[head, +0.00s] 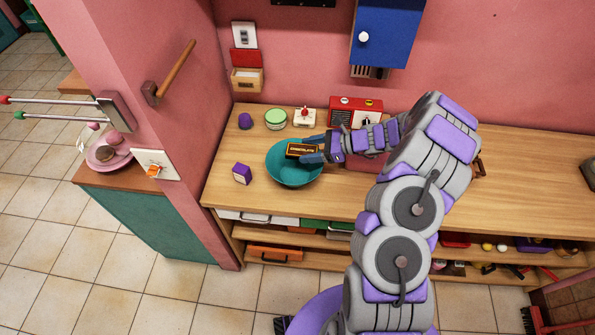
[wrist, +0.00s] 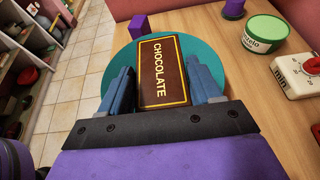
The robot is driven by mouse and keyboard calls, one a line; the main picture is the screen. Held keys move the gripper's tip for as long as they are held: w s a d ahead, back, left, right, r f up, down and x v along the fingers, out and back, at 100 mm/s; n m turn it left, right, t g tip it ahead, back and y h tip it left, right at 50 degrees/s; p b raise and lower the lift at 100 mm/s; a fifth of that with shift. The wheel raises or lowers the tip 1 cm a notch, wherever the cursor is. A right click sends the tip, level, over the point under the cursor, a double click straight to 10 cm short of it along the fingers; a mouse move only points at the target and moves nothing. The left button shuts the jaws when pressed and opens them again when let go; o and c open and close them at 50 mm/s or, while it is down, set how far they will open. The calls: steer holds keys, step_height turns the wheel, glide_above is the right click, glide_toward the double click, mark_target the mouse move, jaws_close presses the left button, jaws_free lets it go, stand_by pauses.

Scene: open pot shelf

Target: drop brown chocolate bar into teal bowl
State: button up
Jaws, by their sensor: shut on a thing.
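The brown chocolate bar (head: 299,150) is held between the fingers of my gripper (head: 313,150), over the teal bowl (head: 290,177). In the wrist view the bar (wrist: 162,75) shows its "CHOCOLATE" label, with a blue finger on each side of my gripper (wrist: 163,92). The teal bowl (wrist: 120,62) lies behind and below the bar there, and the bar hides much of its inside. The bowl stands on the wooden counter. The exact height of the bar above the bowl is hard to tell.
A purple box (head: 242,174) stands left of the bowl. Behind it are a purple item (head: 245,121), a green-lidded tub (head: 275,119), a white timer with a red knob (head: 305,117) and a red radio (head: 356,105). The counter's right side (head: 530,185) is mostly clear.

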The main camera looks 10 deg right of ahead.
steer(key=shift+a+f+b, duration=0.3)
steer(key=shift+f+b, duration=0.1)
steer(key=shift+f, duration=0.3)
steer(key=shift+a+f+b, duration=0.25)
steer(key=shift+f+b, duration=0.15)
steer(key=shift+f, duration=0.3)
steer(key=shift+d+r, duration=0.1)
steer(key=o, duration=1)
steer(key=shift+d, duration=0.3)
steer(key=shift+o, duration=0.8)
steer(key=shift+a, duration=0.15)
steer(key=p+v, duration=0.3)
steer(key=v, duration=1.4)
